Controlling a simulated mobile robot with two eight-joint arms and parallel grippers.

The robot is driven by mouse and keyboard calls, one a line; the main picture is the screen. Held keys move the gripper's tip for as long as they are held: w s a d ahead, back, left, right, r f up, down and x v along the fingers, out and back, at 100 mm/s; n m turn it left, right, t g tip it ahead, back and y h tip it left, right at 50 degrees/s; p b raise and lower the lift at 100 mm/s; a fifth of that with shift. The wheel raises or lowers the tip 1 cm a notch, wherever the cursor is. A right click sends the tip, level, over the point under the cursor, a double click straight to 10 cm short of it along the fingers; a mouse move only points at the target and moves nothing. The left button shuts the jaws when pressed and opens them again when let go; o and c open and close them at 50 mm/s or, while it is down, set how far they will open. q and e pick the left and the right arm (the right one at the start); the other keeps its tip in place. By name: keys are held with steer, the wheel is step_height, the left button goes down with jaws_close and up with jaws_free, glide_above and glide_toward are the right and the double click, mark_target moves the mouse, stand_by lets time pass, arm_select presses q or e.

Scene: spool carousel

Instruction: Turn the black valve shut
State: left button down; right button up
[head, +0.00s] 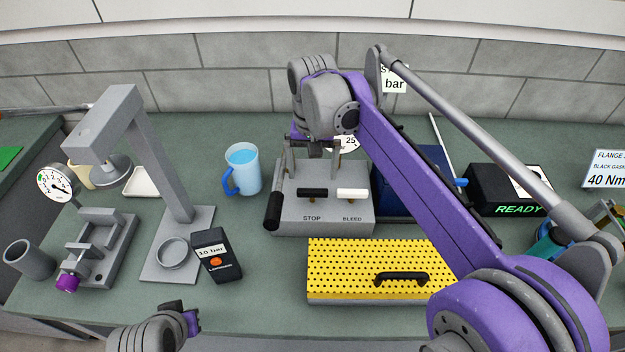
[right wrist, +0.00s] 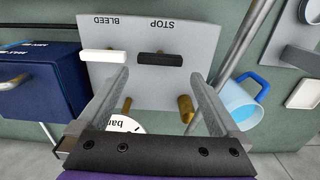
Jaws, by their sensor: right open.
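The black valve handle (head: 312,192) lies crosswise above the STOP label on a grey block (head: 290,226). A white handle (head: 353,193) lies in line with it above the BLEED label. My right gripper (head: 314,164) is open and empty over the rear of the block, behind the two handles. In the right wrist view, turned upside down, the black handle (right wrist: 160,59) shows just beyond and between the open fingertips (right wrist: 160,74), with no visible contact. My left gripper (head: 192,322) shows only partly at the bottom edge; its fingers are hidden.
A lever with a black grip (head: 273,211) stands at the block's left side. A blue mug (head: 242,170) is left of it. A yellow perforated box (head: 350,262) lies in front. A dark blue box (head: 392,203) and my right arm are close on the right.

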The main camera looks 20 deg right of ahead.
mark_target(312, 190)
steer(key=shift+r, duration=2.4)
